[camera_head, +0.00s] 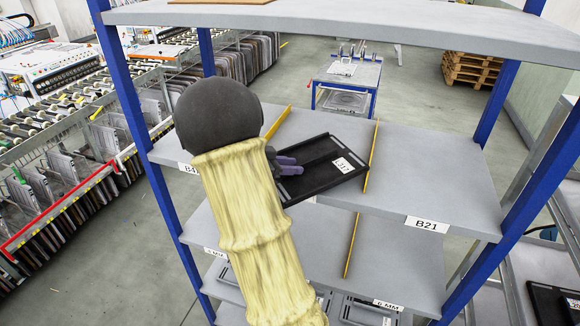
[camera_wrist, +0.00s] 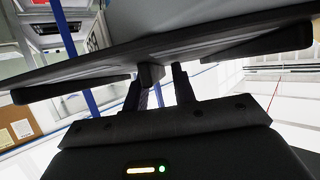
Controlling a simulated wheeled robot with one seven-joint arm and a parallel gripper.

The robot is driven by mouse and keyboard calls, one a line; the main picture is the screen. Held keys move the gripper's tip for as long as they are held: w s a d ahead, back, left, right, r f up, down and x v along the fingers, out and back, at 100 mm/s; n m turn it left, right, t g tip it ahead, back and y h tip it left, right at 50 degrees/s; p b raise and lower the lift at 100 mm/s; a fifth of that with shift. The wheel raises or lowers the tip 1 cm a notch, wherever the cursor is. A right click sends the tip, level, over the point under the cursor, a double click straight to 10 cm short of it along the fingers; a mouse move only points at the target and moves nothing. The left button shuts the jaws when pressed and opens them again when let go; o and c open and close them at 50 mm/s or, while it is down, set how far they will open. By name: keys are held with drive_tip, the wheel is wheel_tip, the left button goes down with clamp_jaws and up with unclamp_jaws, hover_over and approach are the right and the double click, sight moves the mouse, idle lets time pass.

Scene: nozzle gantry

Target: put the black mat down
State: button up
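The black mat (camera_head: 318,180) is a flat, dark, rimmed panel with a white label on its right side. It is at the middle shelf, between two yellow dividers, its near left corner at the shelf's front edge. I cannot tell whether it rests on the shelf or is just above it. My gripper (camera_head: 288,166) has its purple fingers at the mat's left edge; my arm hides part of that side. In the wrist view the mat's dark underside (camera_wrist: 215,48) spans the top, and the fingers (camera_wrist: 164,80) meet its near edge, seemingly gripping it.
The middle shelf (camera_head: 435,180) has bare space right of the right divider (camera_head: 371,158). Blue posts (camera_head: 497,105) and an upper shelf (camera_head: 400,22) frame the opening. A lower shelf (camera_head: 395,265) lies below. A small table (camera_head: 346,75) stands behind.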

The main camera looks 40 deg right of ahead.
drive_tip(key=b+v, duration=0.3)
drive_tip(key=v, duration=0.8)
drive_tip(key=shift+a, duration=0.4)
drive_tip(key=shift+w+r, duration=0.1)
